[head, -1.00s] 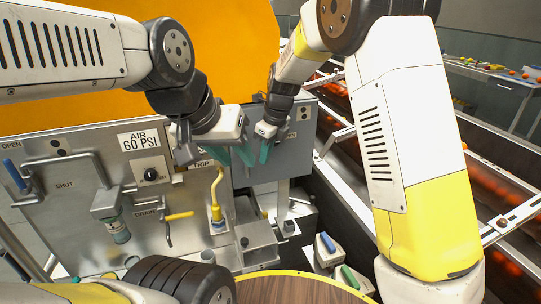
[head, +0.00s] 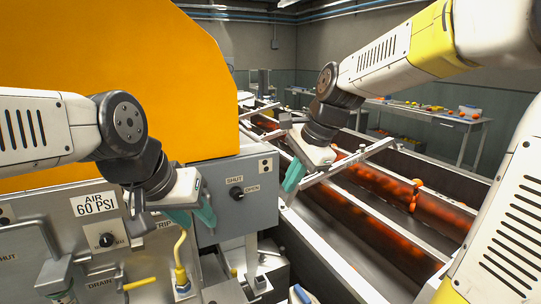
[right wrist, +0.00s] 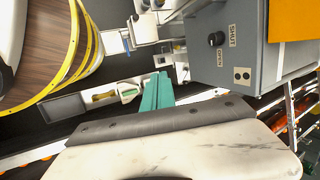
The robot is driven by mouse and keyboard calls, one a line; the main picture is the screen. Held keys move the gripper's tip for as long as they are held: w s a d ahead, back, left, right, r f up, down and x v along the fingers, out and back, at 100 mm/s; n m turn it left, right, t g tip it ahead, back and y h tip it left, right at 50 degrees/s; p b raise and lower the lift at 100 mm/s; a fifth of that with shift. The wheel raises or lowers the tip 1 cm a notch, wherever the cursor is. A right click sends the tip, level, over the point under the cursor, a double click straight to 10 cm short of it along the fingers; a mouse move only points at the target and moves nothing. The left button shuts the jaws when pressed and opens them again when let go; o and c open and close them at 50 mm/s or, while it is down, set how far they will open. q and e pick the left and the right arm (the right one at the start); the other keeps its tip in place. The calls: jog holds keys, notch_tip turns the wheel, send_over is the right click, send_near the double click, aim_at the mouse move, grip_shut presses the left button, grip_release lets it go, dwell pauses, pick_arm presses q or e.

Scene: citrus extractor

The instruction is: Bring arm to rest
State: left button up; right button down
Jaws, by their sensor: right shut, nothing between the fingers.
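My right gripper (head: 293,176) has teal fingers pressed together with nothing between them. It is in the air right of the grey control box (head: 232,195), over the near edge of the conveyor. Its closed fingers also show in the right wrist view (right wrist: 157,92), apart from the box, whose SHUT/OPEN knob (right wrist: 217,39) faces the camera. My left gripper (head: 192,216) is in front of the machine panel, left of the box. Its two teal fingers look spread, with nothing seen between them.
The orange machine housing (head: 120,75) fills the left. The conveyor with fruit (head: 385,215) and its metal cross rails (head: 345,160) lie to the right. A yellow-rimmed round wooden top (right wrist: 40,40) shows in the right wrist view.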

jog(key=s+d+n+t+h, duration=0.1)
jog(key=s+d+n+t, duration=0.2)
jog(key=s+d+n, duration=0.6)
jog(key=s+n, duration=0.3)
jog(key=s, duration=0.2)
jog(key=shift+s+d+f+h, duration=0.15)
jog(key=shift+d+f+h, duration=0.1)
jog(key=shift+d+h, duration=0.15)
